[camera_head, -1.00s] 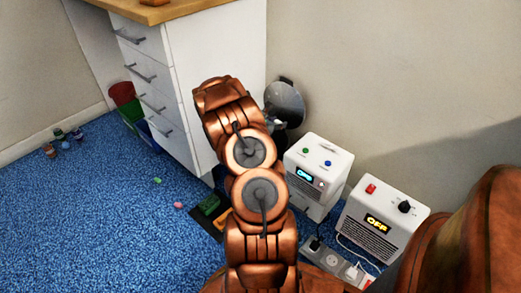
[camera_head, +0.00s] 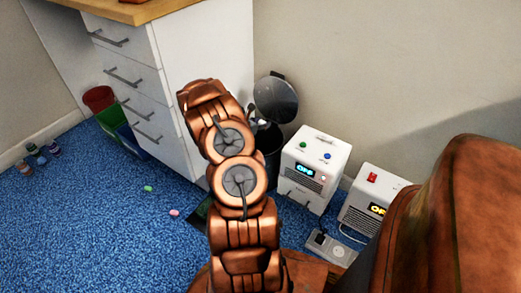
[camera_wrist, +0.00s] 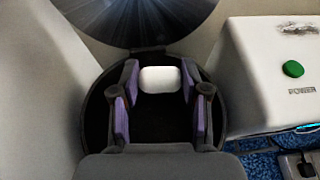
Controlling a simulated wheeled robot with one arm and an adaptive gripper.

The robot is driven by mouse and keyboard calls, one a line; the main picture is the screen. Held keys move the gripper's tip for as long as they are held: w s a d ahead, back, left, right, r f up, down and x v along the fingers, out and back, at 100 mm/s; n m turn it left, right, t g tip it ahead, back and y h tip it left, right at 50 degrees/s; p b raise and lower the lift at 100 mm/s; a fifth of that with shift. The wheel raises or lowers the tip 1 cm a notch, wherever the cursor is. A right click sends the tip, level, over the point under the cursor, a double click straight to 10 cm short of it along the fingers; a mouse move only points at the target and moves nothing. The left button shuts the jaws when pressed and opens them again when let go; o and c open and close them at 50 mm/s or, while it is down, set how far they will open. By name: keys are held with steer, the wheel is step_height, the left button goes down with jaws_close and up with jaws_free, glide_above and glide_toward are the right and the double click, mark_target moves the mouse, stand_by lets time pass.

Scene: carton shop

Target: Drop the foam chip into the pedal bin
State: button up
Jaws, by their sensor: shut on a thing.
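My gripper (camera_wrist: 160,76) is shut on the white foam chip (camera_wrist: 160,81), which sits between the purple-padded fingers near their tips. The dark round pedal bin (camera_wrist: 97,115) lies directly below them in the wrist view, its lid (camera_wrist: 135,18) raised at the back. The chip appears above the bin's dark opening; its exact height cannot be told. In the head view the bin (camera_head: 272,145) stands beside the white drawer unit, partly behind my arm, with its lid (camera_head: 277,99) up. The gripper is mostly hidden there.
A white power box (camera_head: 314,170) stands close right of the bin, with a second box (camera_head: 372,203) and a socket strip (camera_head: 331,247) nearby. The drawer unit (camera_head: 205,60) is close on the left. Small pink (camera_head: 174,213) and green (camera_head: 148,189) pieces lie on blue carpet.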

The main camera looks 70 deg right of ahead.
steer(key=shift+s+f, duration=0.1)
steer(key=shift+f, duration=1.25)
steer(key=o, duration=0.7)
steer(key=shift+o, duration=0.2)
steer(key=v, duration=1.2)
steer(key=shift+f, duration=0.1)
